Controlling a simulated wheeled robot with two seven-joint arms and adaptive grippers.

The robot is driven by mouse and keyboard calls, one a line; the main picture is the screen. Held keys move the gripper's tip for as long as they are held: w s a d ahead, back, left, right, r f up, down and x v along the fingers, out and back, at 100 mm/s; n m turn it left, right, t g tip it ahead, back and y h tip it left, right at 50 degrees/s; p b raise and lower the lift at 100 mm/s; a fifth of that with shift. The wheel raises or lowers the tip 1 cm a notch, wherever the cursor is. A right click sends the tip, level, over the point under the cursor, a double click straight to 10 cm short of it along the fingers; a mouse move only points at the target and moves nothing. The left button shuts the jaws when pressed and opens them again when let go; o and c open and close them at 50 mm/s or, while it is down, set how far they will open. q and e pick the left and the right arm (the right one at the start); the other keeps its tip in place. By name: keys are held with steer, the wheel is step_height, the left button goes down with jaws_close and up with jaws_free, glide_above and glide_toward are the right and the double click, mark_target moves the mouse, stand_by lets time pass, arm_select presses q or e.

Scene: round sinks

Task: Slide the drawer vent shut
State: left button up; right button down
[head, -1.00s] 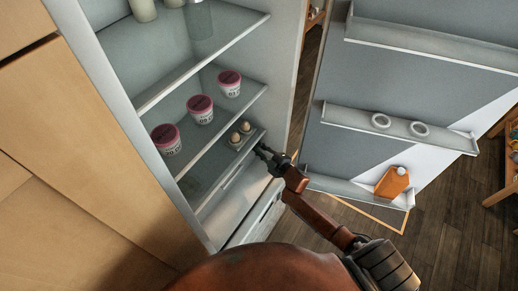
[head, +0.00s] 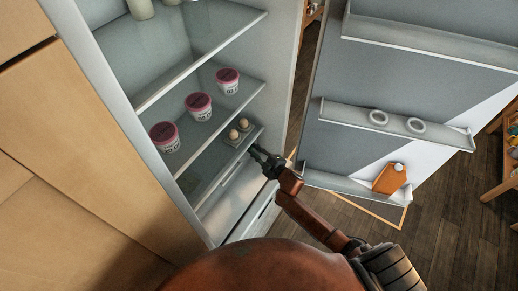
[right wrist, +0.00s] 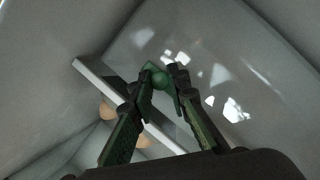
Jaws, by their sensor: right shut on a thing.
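The open fridge holds a low glass shelf with a pale front rail (head: 228,172). My right gripper (head: 256,153) reaches in from the lower right to the right end of this rail. The knob sits close to the pale bar (right wrist: 125,100) that runs diagonally behind the fingers. I cannot tell from these frames how far open the vent is. My left gripper is not in view.
Two eggs (head: 244,123) sit on the shelf just above the gripper. Several pink-lidded tubs (head: 199,106) stand on the shelf higher up.

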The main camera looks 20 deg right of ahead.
steer(key=c, duration=2.2)
jaws_free()
steer(key=shift+s+a+f, duration=0.1)
steer(key=shift+a, duration=0.15)
steer(key=shift+c, duration=0.2)
steer(key=o, duration=0.4)
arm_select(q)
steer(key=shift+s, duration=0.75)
arm_select(e)
steer(key=shift+d, duration=0.1)
steer(key=shift+s+d, duration=0.1)
steer(key=shift+s, duration=0.2)
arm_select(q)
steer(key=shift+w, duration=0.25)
arm_select(e)
steer(key=v, duration=1.1)
steer(key=shift+s, duration=0.15)
